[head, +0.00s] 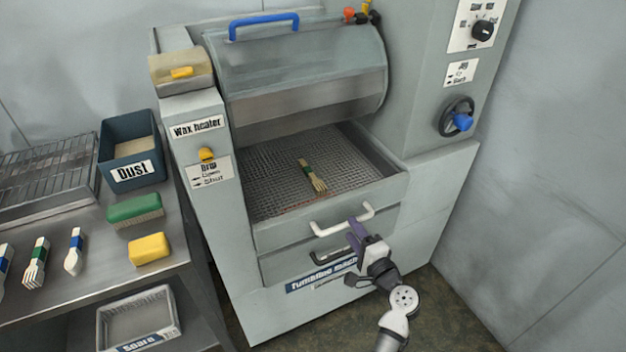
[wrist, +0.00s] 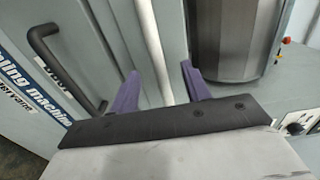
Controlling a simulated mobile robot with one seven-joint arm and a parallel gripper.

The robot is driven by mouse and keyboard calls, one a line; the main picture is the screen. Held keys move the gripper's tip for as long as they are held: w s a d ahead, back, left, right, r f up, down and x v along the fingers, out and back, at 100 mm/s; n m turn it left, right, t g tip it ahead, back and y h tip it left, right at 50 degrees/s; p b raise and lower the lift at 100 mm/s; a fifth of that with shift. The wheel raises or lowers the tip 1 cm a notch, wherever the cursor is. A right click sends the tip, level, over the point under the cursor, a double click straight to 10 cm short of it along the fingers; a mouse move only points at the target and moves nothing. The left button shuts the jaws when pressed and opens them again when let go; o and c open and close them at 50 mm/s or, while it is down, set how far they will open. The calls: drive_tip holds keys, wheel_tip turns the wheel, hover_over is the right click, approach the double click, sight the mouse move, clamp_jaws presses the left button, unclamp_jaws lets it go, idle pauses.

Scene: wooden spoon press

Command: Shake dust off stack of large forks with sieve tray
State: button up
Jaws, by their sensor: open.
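The sieve tray (head: 275,181) is a mesh-bottomed drawer with a white bar handle (head: 342,220), below the raised drum cover of the grey machine. A small stack of wooden forks with a green band (head: 308,168) lies on its mesh. My gripper (head: 354,232) is at the front of the tray, by the handle. In the wrist view its two purple fingers (wrist: 160,90) are open, with the white handle bar (wrist: 150,40) passing between them. I cannot tell whether either finger touches the bar.
A lower drawer with a dark handle (wrist: 62,70) sits just below. At left, a steel bench holds a blue-grey dust bin (head: 117,152), a green brush (head: 134,209), a yellow block (head: 149,249), and banded cutlery (head: 74,252). A wall (head: 550,170) closes the right side.

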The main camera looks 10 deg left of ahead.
drive_tip(key=v, duration=0.4)
drive_tip(key=shift+s+d, duration=0.15)
drive_tip(key=shift+s, duration=0.15)
